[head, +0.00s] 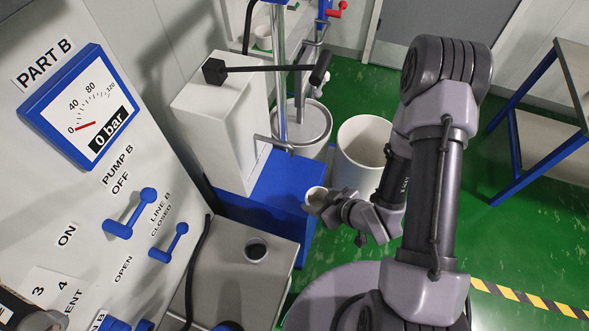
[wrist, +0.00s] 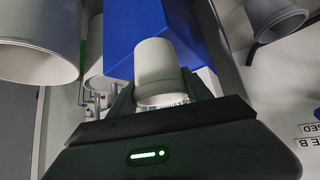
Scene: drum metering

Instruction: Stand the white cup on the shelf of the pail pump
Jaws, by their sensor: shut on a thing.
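The white cup (head: 316,197) is held in my gripper (head: 327,207), in front of the right side of the blue base. In the wrist view the cup (wrist: 158,72) sits between the two fingers of my gripper (wrist: 160,92), with the blue base behind it. My gripper is shut on the cup, clear of the surfaces around it. The pail pump (head: 281,80) stands further back, with a crank and a pale pail (head: 306,128) at its foot.
A large white bin (head: 361,152) stands on the green floor right of the pail. A grey cabinet (head: 235,285) with a round dark-mouthed fitting (head: 256,250) is at front left. The Part B panel (head: 100,190) fills the left. A blue-legged table (head: 530,125) stands at right.

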